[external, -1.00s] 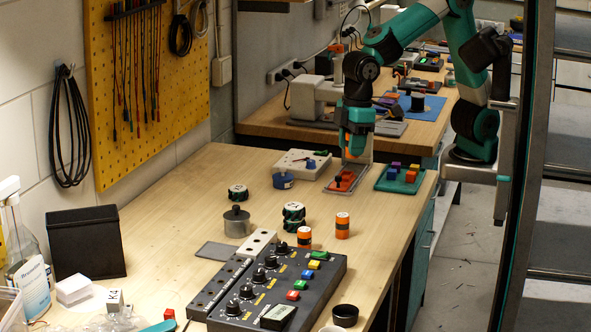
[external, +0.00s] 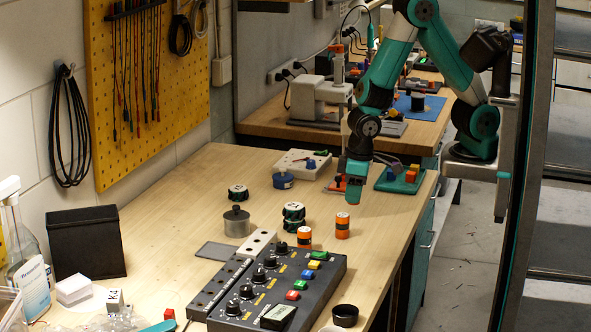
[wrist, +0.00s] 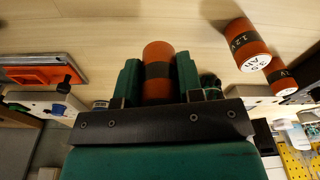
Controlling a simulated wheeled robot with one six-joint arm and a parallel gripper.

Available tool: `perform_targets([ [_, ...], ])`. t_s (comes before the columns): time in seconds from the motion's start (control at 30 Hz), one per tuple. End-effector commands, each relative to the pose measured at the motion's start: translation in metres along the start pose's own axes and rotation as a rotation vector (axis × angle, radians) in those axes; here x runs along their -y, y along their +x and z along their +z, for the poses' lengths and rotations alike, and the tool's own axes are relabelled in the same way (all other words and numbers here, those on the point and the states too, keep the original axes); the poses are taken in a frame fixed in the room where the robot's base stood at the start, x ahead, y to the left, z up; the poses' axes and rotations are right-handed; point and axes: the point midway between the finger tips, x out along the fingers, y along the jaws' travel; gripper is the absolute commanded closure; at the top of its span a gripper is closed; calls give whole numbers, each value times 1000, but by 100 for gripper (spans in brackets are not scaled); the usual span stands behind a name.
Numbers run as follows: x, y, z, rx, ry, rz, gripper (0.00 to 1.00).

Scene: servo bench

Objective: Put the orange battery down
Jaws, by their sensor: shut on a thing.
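My gripper (wrist: 158,80) is shut on an orange battery (wrist: 158,56) with a dark band, its two green fingers on either side of it in the wrist view.
A black control box (external: 280,285) with knobs and coloured buttons stands in front. A green tray (external: 399,181) with coloured blocks lies behind right of my gripper, and an orange-red fixture (wrist: 40,75) lies close by. A green-black cylinder (external: 293,216) stands left.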

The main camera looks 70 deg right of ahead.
Motion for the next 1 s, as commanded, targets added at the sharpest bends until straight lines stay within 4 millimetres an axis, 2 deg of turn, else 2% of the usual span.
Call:
perform_targets([
  [0.33, 0, 40, 6, 3, -1, 1, 92],
  [0.77, 0, 48, 6, -1, -1, -1, 92],
  [0.8, 0, 47, 6, -1, -1, -1, 56],
  [0.87, 0, 47, 6, -1, -1, -1, 43],
  [1.0, 0, 46, 6, -1, -1, -1, 40],
])
